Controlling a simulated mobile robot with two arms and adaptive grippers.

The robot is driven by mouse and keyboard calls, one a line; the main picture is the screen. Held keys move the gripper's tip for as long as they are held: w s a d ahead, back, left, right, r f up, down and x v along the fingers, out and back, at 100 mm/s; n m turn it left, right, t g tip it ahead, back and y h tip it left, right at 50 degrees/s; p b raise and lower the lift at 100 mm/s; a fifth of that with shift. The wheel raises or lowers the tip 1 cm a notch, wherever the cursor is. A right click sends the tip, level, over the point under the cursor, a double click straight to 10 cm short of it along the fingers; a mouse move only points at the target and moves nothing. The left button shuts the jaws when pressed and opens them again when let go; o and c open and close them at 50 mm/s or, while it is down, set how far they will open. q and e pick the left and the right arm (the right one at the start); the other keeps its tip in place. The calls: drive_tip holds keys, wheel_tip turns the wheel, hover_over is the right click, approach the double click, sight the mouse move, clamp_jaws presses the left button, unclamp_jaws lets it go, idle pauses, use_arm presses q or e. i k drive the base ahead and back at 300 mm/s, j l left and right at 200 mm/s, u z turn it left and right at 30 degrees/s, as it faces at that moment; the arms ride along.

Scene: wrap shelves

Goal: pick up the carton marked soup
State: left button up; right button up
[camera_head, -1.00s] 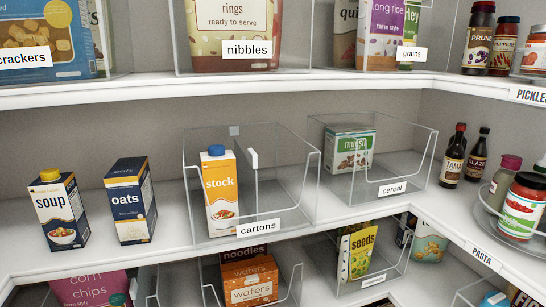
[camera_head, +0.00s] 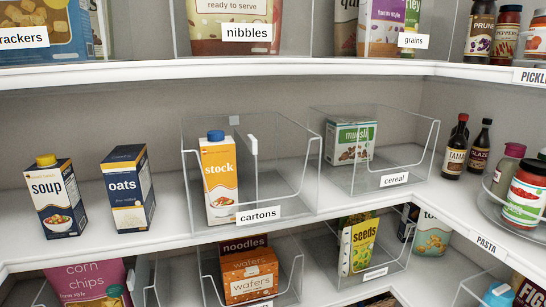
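The soup carton (camera_head: 55,200) stands upright on the middle shelf at the left. It is dark blue and white with a yellow cap and a bowl pictured low on its front. Neither of my grippers is in the head view.
Right of the oats, a clear bin labelled cartons (camera_head: 259,214) holds an orange and white stock carton (camera_head: 219,180). A clear cereal bin (camera_head: 394,180) stands beyond it. The upper shelf edge (camera_head: 200,75) runs above. Shelf left of the soup is bare.

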sight(53, 189)
drive_tip(key=u, duration=1.25)
drive_tip(key=k+j+u, duration=0.1)
drive_tip(key=u, duration=0.25)
drive_tip(key=k+j+u, duration=0.3)
drive_tip(key=k+u, duration=0.2)
drive_tip(key=u, duration=0.15)
drive_tip(key=j, duration=0.05)
